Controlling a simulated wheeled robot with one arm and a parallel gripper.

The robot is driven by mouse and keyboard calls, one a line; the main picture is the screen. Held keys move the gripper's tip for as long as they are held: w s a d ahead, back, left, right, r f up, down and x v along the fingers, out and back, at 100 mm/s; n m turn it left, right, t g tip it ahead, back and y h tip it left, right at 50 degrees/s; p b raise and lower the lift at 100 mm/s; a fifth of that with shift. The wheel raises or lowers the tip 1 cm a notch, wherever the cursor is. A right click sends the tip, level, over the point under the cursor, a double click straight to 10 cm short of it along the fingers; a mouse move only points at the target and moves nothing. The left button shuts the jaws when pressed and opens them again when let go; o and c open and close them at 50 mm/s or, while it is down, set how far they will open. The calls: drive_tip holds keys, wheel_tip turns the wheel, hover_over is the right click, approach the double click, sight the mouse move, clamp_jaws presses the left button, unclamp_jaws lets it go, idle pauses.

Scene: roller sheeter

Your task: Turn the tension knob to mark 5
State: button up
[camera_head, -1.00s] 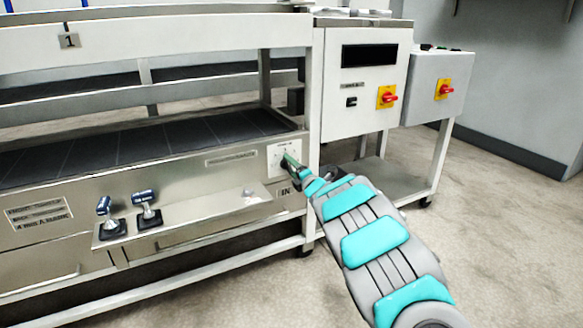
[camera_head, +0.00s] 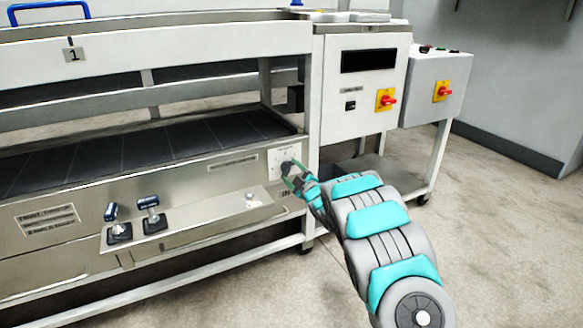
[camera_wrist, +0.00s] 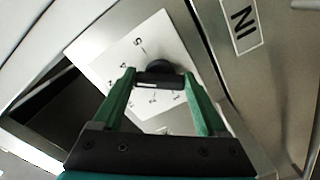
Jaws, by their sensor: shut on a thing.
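The tension knob (camera_wrist: 168,70) is a dark round knob on a white dial plate (camera_wrist: 112,47) with printed numbers. The 5 is legible near the plate's upper corner in the wrist view. My gripper (camera_wrist: 160,78) has its two green fingers on either side of the knob, shut on it. In the head view the knob (camera_head: 287,167) and plate (camera_head: 273,161) are at the right end of the front panel, with my gripper (camera_head: 292,172) at the knob. The fingers partly cover the dial, and I cannot tell which mark the knob points to.
An IN label (camera_wrist: 243,27) is beside the plate. Two levers (camera_head: 112,224) with blue handles stand on a ledge to the left. A control box (camera_head: 361,85) with a red switch on yellow is up to the right. Floor is clear at right.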

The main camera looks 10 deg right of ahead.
drive_tip(key=m+p, duration=0.6)
drive_tip(key=m, duration=0.4)
drive_tip(key=shift+s+a+f+p, duration=0.1)
drive_tip(key=shift+f+p, duration=0.05)
drive_tip(key=shift+p, duration=0.15)
drive_tip(key=shift+m, duration=0.4)
drive_tip(key=o, duration=1.3)
drive_tip(key=v, duration=0.7)
drive_tip(key=shift+s+b, duration=0.35)
drive_tip(key=shift+b, duration=0.05)
